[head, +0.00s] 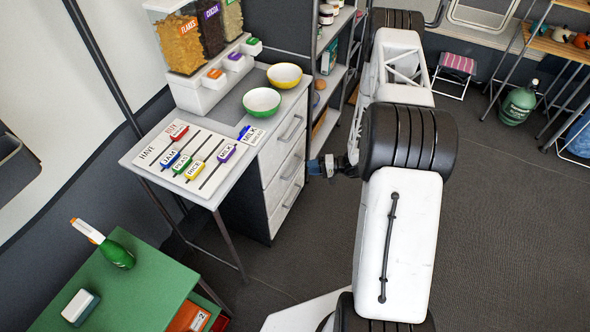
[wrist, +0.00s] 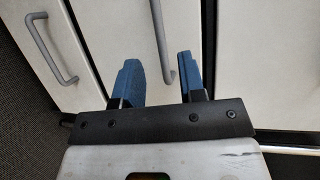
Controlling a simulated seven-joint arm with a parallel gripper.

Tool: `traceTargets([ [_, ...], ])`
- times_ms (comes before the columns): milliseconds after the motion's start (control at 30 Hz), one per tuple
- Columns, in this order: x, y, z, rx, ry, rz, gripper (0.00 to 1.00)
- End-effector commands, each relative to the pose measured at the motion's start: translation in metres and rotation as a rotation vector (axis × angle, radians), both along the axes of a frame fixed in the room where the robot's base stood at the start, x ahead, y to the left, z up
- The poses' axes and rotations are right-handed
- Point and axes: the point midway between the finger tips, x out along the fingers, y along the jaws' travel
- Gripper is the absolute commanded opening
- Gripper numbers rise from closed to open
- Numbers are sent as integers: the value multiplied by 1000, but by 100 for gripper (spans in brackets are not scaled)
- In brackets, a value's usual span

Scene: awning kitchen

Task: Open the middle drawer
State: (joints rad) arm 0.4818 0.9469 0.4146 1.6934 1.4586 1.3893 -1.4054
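A white drawer unit (head: 270,172) with three stacked drawers stands under the counter, all shut. The middle drawer (head: 276,176) has a grey bar handle (head: 292,166). My gripper (head: 314,167) is just right of the drawer fronts in the head view, at about the middle handle's height. In the wrist view my gripper (wrist: 160,80) is open, with two blue fingers apart. A handle (wrist: 161,35), apparently the middle one, shows between the fingers, nearer the right finger. I cannot tell whether they touch. Another handle (wrist: 50,50) shows on the panel at left.
The counter (head: 233,112) above holds a green bowl (head: 262,101), a yellow bowl (head: 285,76) and a label board (head: 190,158). A shelf rack (head: 330,85) stands just behind the unit. A green table (head: 140,290) is at front left. The floor (head: 500,220) at right is clear.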

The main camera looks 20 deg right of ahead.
Motion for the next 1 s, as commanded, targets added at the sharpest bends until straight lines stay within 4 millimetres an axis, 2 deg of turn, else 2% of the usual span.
traceTargets([
  [367,4,10,-2,0,0,2,37],
  [800,20,53,-11,0,1,3,37],
  [1000,27,66,-14,0,0,1,37],
])
